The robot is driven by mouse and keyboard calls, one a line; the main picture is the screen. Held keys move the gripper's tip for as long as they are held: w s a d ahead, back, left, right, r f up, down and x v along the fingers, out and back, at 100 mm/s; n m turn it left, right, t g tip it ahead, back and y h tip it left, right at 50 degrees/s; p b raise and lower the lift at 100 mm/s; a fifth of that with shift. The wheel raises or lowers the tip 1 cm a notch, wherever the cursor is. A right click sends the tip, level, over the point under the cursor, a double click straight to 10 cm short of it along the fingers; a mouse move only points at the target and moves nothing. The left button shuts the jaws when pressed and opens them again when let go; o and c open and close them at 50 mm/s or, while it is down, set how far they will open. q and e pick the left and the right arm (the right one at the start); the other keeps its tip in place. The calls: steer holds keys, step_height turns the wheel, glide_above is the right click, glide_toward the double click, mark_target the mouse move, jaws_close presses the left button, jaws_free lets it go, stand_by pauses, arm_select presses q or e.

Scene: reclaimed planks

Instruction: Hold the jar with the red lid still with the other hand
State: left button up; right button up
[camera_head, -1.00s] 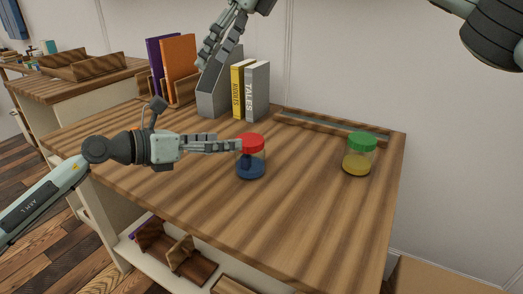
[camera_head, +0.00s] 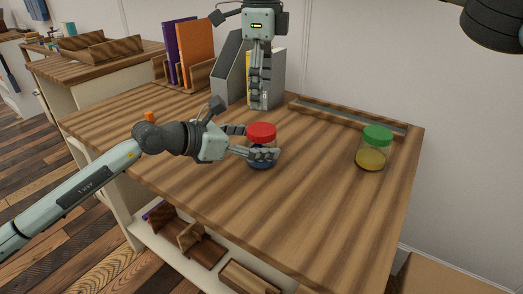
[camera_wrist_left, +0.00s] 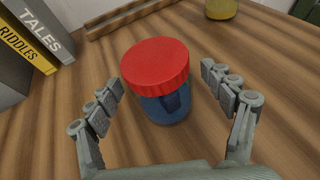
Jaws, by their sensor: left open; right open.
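The jar with the red lid (camera_head: 262,133) stands upright on the wooden table, with blue contents low in its clear body. It also shows in the left wrist view (camera_wrist_left: 157,72), between the two fingers and a little beyond their tips. My left gripper (camera_head: 258,142) is open, with its fingers on either side of the jar; I cannot tell whether they touch it. One finger hides part of the jar's body in the head view. My right gripper (camera_head: 260,100) is open, pointing down behind the jar, in front of the books, and holds nothing.
A jar with a green lid (camera_head: 375,148) and yellow contents stands to the right. A grey file holder (camera_head: 229,75) and upright books are at the back, beside a low wooden tray (camera_head: 345,115). The table front (camera_head: 300,215) is clear.

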arm_select(q)
steer(key=shift+x, duration=1.95)
steer(key=shift+c, duration=0.3)
steer(key=c, duration=1.8)
jaws_close()
